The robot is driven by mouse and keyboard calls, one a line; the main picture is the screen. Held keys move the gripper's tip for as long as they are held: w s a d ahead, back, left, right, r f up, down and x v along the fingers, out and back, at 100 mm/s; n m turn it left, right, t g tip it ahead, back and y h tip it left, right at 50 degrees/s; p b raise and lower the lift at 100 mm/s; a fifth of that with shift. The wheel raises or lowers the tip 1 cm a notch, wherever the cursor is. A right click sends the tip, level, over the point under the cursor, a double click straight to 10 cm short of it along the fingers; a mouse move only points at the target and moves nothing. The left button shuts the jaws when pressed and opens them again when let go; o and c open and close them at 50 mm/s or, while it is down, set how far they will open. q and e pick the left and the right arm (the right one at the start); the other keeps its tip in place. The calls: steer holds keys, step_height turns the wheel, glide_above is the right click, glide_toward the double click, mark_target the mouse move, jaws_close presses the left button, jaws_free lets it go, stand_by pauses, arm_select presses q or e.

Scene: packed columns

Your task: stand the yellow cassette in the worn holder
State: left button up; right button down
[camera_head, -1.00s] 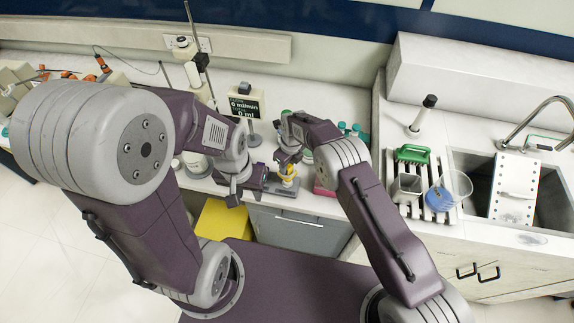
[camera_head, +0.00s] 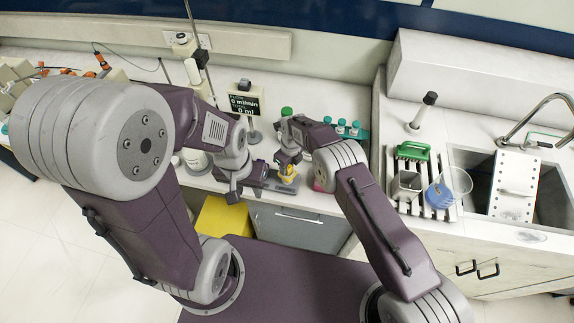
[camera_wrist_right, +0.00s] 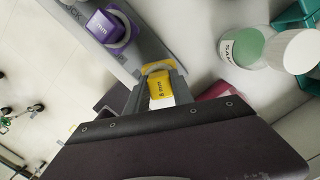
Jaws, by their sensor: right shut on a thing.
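The yellow cassette (camera_wrist_right: 160,88), marked "8 mm", sits between the fingers of my right gripper (camera_wrist_right: 158,84) in the right wrist view. In the head view it is a small yellow piece (camera_head: 288,177) under my right gripper (camera_head: 288,160), which is shut on it. A grey strip (camera_wrist_right: 140,35) runs beside it and bears a purple cassette (camera_wrist_right: 106,26). I cannot tell which part is the worn holder, nor whether the yellow cassette touches the strip. My left gripper (camera_head: 247,184) hangs empty to the left, its fingers apart.
A green-capped bottle (camera_wrist_right: 245,46) and a white-capped one (camera_wrist_right: 297,50) stand close to the right gripper. Teal-capped vials (camera_head: 348,126) stand in a rack behind. A display (camera_head: 243,103) is at the back. A sink (camera_head: 545,190) and drying rack (camera_head: 440,205) are at right.

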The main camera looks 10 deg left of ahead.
steer(key=shift+f, duration=0.2)
steer(key=c, duration=1)
jaws_free()
steer(key=r, duration=0.4)
steer(key=d+r, duration=0.1)
steer(key=r, duration=0.6)
steer(key=shift+s+d+r, duration=0.15)
steer(key=shift+s+r, duration=0.2)
steer(key=shift+r, duration=0.05)
